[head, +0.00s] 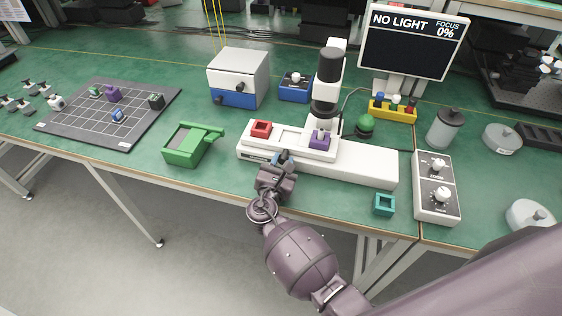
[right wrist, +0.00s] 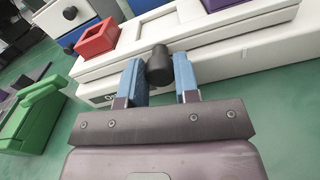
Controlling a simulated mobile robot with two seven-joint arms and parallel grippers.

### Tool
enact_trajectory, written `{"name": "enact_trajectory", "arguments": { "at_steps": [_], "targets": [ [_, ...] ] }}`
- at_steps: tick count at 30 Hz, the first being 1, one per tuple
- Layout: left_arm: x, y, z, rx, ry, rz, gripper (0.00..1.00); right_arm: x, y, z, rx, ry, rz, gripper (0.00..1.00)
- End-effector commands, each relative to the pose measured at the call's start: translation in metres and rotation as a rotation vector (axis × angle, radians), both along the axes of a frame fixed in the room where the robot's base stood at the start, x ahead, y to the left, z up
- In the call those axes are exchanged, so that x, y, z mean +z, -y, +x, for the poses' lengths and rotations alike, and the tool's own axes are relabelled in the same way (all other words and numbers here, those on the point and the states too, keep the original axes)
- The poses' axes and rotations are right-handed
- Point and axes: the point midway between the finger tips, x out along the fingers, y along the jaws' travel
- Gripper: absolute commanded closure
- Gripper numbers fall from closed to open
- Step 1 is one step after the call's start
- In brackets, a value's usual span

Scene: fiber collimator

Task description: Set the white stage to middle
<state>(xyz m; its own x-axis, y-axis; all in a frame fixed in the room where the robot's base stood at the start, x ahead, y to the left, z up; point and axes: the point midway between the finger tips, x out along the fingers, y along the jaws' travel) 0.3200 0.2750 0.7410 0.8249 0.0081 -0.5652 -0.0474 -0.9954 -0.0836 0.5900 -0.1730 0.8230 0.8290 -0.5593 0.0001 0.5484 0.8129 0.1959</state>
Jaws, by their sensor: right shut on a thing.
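The white stage (head: 290,140) is a sliding plate on a long white base (head: 365,165). It carries a red square holder (head: 261,129) at its left end and a purple holder (head: 319,139) at its right, under the black scope barrel (head: 326,90). The stage sits toward the left part of the base. My right gripper (head: 283,157) is at the stage's front edge. In the right wrist view its blue fingers (right wrist: 160,84) are around a black knob (right wrist: 159,65) on the stage's front. My left gripper is not in view.
A monitor (head: 412,42) reads "NO LIGHT" and "FOCUS 0%". A green tray (head: 188,146) stands left of the base, and a teal square holder (head: 384,205) in front of its right end. A white control box (head: 436,187) with two knobs stands to the right.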

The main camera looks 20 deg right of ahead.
Motion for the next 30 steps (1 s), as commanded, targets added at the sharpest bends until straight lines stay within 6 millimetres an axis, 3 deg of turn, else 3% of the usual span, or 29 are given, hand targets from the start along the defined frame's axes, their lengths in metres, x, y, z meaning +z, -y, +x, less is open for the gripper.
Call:
{"name": "enact_trajectory", "arguments": {
  "at_steps": [6, 12, 23, 24, 28, 30],
  "targets": [
    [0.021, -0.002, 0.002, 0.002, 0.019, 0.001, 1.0, 0.005, 0.039, -0.025, -0.003, 0.002, -0.006, 1.0],
    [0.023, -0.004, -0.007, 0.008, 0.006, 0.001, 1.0, 0.003, 0.066, -0.043, -0.003, 0.001, -0.003, 1.0],
    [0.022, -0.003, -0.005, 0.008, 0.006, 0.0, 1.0, 0.0, 0.068, -0.046, -0.001, 0.0, 0.0, 1.0],
    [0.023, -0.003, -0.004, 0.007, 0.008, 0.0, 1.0, 0.0, 0.068, -0.046, -0.001, 0.0, 0.0, 0.65],
    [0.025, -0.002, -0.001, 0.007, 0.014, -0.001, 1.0, 0.0, 0.068, -0.046, -0.001, 0.0, 0.0, 0.45],
    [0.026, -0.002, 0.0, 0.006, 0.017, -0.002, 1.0, 0.0, 0.068, -0.046, -0.001, 0.0, 0.0, 0.45]
  ]
}}
